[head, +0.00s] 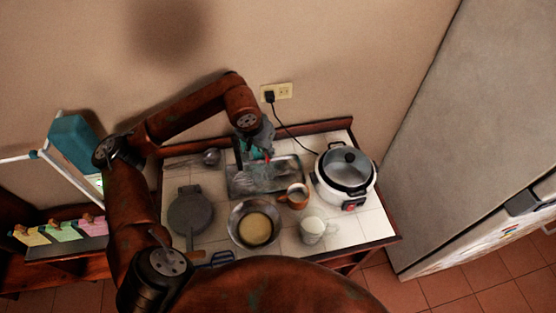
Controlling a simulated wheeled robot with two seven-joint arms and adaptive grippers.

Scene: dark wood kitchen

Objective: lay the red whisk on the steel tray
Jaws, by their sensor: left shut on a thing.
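The steel tray (285,178) lies flat at the back middle of the white-tiled table. My left gripper (257,155) reaches down over the tray's back part and is shut on the red whisk. Only a small red piece of the whisk (267,158) shows clearly at the fingers; the rest is small and hard to tell from the shiny tray. I cannot tell whether the whisk touches the tray. My right gripper is out of view.
A white rice cooker (345,172) stands right of the tray. In front are a copper mug (296,197), a white mug (312,230) and a pan (256,226). A dark round iron (190,212) lies left. A ladle (210,157) lies behind it. A fridge (470,130) stands right.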

